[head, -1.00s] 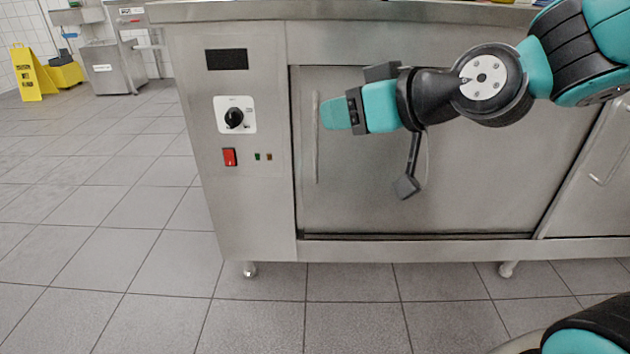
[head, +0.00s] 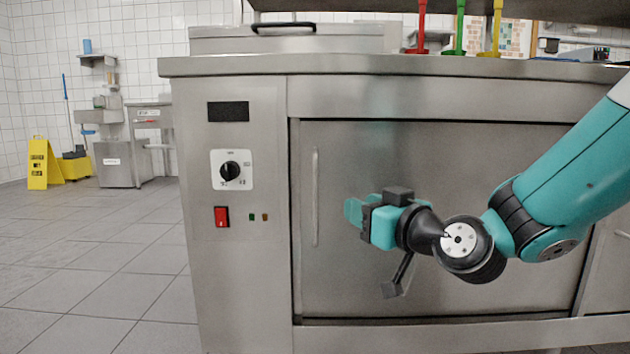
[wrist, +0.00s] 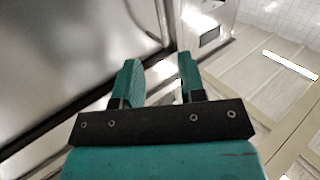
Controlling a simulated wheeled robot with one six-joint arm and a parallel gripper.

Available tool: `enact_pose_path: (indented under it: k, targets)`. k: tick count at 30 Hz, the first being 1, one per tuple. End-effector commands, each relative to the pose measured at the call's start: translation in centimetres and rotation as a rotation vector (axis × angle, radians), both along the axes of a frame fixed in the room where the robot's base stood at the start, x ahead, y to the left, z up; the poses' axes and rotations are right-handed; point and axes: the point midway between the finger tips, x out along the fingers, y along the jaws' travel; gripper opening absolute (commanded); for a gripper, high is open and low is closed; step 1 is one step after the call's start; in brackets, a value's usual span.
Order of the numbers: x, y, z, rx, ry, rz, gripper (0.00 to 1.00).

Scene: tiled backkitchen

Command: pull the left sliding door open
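The left sliding door (head: 440,160) is a grey steel panel in the front of the steel cabinet, and it stands shut. Its handle (head: 315,198) is a thin upright bar near the door's left edge. My gripper (head: 353,212) is in front of the door, a little right of the handle's lower half, with its fingers pointing left. It appears apart from the handle. In the wrist view my gripper (wrist: 158,63) has its two teal fingers spread with nothing between them.
A control panel with a black knob (head: 230,171) and red switch (head: 221,217) is left of the door. The worktop (head: 400,66) overhangs above. Another door (head: 608,270) is at the right. Open tiled floor (head: 110,260) lies left, with a yellow sign (head: 38,165) far off.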

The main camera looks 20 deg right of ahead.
Motion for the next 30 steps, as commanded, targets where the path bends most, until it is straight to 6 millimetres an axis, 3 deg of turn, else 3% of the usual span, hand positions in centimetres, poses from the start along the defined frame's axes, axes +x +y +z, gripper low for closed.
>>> enact_pose_path:
  k: [1,14,24,30]
  targets:
    - [0.5,0.1,0.6,0.004,0.009,-0.002,0.37]
    - [3.5,0.9,0.4,0.005,0.011,-0.005,0.37]
    - [10.3,3.0,0.7,0.000,0.004,-0.002,0.37]
    - [13.2,3.8,0.4,-0.001,0.003,-0.002,0.37]
